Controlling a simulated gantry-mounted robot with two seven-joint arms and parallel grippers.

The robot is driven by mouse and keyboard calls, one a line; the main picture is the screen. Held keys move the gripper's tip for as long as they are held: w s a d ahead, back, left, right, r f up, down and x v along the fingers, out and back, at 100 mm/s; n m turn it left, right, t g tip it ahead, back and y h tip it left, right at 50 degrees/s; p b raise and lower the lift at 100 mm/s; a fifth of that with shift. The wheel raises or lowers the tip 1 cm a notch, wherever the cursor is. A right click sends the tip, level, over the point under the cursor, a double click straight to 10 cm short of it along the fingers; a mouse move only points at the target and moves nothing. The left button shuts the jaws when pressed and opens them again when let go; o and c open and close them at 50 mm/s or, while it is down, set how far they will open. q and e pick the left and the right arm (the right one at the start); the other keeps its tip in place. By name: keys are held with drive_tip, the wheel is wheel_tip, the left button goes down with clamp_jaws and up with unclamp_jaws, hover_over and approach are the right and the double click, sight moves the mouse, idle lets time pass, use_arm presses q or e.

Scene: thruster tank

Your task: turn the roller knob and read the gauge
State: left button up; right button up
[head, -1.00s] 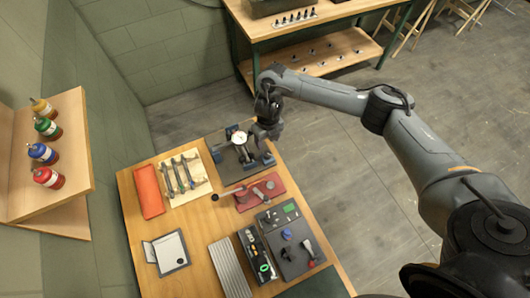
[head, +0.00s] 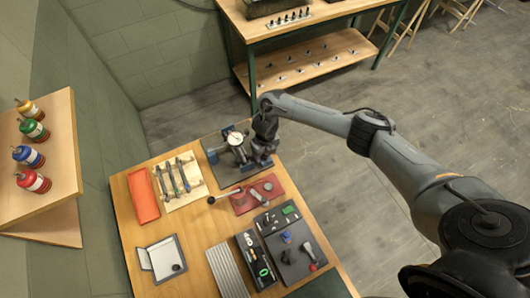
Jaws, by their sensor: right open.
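The gauge (head: 235,138) is a round white dial on a grey metal fixture. It stands on a dark plate (head: 214,146) at the table's far end. The dial is too small to read. My right gripper (head: 259,158) points down just right of the gauge, over the right side of the fixture. It is open, but its fingertips are small and dark against the fixture. I cannot tell whether it touches anything. The roller knob cannot be made out; the gripper may hide it. My left gripper is not in view.
A wall shelf (head: 50,165) with several bottles is left. A workbench (head: 300,60) stands behind.

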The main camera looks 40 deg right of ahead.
drive_tip(key=c, duration=1)
drive_tip(key=shift+c, duration=0.2)
